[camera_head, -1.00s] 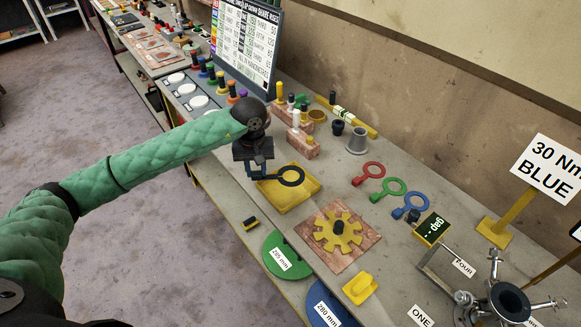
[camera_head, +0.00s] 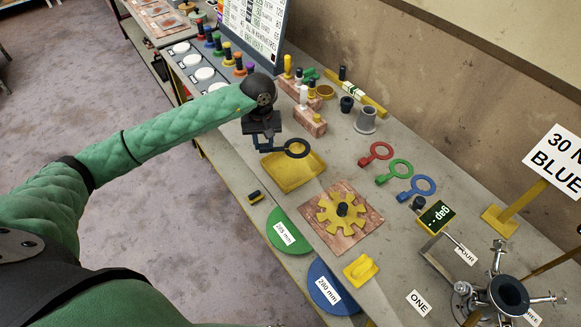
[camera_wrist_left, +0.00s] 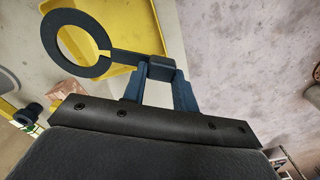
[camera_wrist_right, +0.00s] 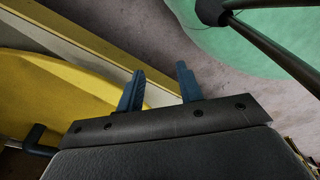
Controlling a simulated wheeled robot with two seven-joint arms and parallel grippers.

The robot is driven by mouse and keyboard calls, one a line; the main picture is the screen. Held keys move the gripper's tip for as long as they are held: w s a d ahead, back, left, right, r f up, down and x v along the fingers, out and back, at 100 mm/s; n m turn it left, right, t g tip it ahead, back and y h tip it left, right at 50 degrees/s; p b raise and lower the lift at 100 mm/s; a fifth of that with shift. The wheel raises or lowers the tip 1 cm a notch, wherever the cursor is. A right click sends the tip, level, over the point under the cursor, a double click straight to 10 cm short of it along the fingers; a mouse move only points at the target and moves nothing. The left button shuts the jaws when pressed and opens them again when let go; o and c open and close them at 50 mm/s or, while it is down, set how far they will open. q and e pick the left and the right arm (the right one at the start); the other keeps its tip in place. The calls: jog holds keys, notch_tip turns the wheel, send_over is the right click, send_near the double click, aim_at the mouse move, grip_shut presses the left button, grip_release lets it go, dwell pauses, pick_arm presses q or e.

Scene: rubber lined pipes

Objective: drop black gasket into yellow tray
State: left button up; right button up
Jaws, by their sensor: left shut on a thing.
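The black gasket (camera_head: 297,149) is a flat ring with a handle tab. My left gripper (camera_head: 268,148) is shut on its handle, with the ring reaching out to the right over the yellow tray (camera_head: 291,178). In the left wrist view the gasket (camera_wrist_left: 76,14) shows its ring and a small slit, above the yellow tray (camera_wrist_left: 142,22). My left gripper (camera_wrist_left: 162,75) holds the tab between blue fingers. The gasket appears to be above the tray, not resting in it. My right gripper (camera_wrist_right: 158,83) is open and empty in its wrist view; it is not visible in the head view.
Red (camera_head: 376,152), green (camera_head: 397,171) and blue (camera_head: 419,187) gaskets lie right of the tray. A yellow gear (camera_head: 341,211) on a copper-coloured plate sits in front of them. Brick blocks and a grey cone (camera_head: 366,121) stand behind. A flange with bolts (camera_head: 508,295) is at lower right.

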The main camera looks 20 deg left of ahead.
pick_arm(q)
jog(key=shift+f, duration=0.5)
pick_arm(e)
jog(key=shift+w, duration=0.15)
pick_arm(q)
jog(key=o, duration=1.1)
jog(key=shift+c, duration=0.2)
jog(key=shift+r, duration=0.1)
pick_arm(e)
jog(key=shift+f, duration=0.1)
